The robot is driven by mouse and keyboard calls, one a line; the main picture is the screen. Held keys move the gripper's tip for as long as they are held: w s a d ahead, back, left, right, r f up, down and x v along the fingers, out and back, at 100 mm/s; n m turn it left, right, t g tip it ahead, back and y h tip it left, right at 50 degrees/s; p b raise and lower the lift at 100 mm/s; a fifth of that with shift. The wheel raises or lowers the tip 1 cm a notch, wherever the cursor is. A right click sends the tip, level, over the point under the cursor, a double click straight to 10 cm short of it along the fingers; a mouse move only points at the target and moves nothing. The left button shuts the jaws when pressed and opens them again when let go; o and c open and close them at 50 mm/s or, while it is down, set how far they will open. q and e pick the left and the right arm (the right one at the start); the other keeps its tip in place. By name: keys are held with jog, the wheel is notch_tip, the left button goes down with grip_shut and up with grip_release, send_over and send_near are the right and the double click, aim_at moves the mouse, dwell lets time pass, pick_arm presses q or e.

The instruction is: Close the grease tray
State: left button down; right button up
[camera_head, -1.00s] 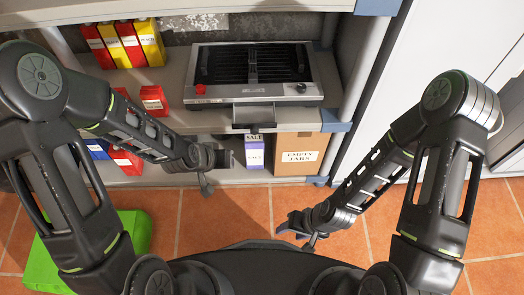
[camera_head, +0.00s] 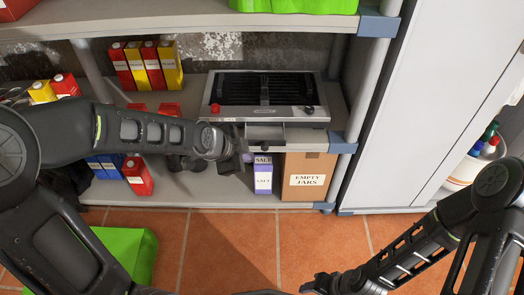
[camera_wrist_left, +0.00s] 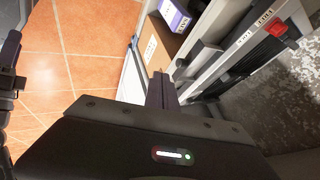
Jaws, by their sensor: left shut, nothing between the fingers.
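The grill (camera_head: 265,97), with a black grate, a red knob and a dark knob, sits on the middle shelf in the head view. Its grease tray (camera_head: 264,131) sticks out at the front, below the knobs, over the shelf edge. My left gripper (camera_head: 238,163) is shut and empty, just left of and below the tray; contact cannot be told. In the left wrist view, the shut fingers (camera_wrist_left: 161,90) point toward the shelf, with the grill front (camera_wrist_left: 250,45) at upper right. My right gripper (camera_head: 312,285) is low at the bottom edge, away from the grill; its jaws are unclear.
A purple salt box (camera_head: 263,174) and an "empty jars" carton (camera_head: 308,177) stand on the lower shelf below the tray. Red and yellow cartons (camera_head: 146,65) stand left of the grill. A shelf post (camera_head: 365,80) and white cabinet (camera_head: 440,100) are right.

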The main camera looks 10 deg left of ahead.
pick_arm(q)
jog(key=w+d+f+b, duration=0.1)
jog(key=w+f+b, duration=0.2)
jog(key=w+f, duration=0.5)
jog(key=shift+w+d, duration=0.25)
jog(key=shift+w, duration=0.45)
